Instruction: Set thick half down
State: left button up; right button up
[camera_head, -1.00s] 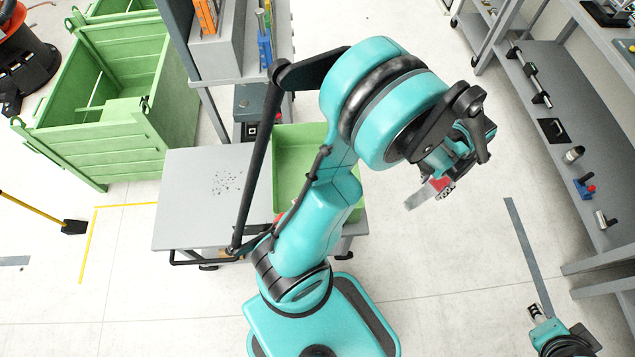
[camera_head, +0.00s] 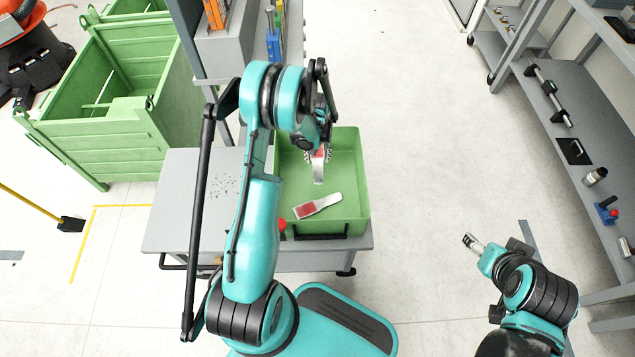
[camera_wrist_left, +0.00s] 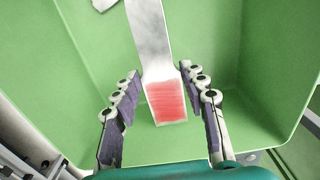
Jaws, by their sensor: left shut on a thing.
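My left gripper (camera_head: 318,152) is over the green bin (camera_head: 355,205) and shut on a specimen half (camera_head: 319,172). This half is a flat silver bar with a red-marked wide end, held near that end and pointing down into the bin. In the left wrist view the fingers (camera_wrist_left: 160,80) flank the half (camera_wrist_left: 152,40). A second silver half with a red end (camera_head: 318,206) lies on the bin floor. Which half is thicker I cannot tell. My right gripper (camera_head: 472,242) is low at the right, over the floor; its jaws are too small to judge.
The bin stands on a grey table (camera_head: 195,200). A grey machine frame (camera_head: 215,65) rises behind it. Large green crates (camera_head: 115,120) stand at the left. A grey shelf (camera_head: 560,135) with small parts is at the right. Open floor (camera_head: 430,130) lies between.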

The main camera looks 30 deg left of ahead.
aim_at(318, 170)
pick_arm(q)
notch_tip(318, 170, down, 9)
jog(key=b, duration=0.3)
jog(key=shift+r, duration=0.3)
jog(key=o, duration=1.3)
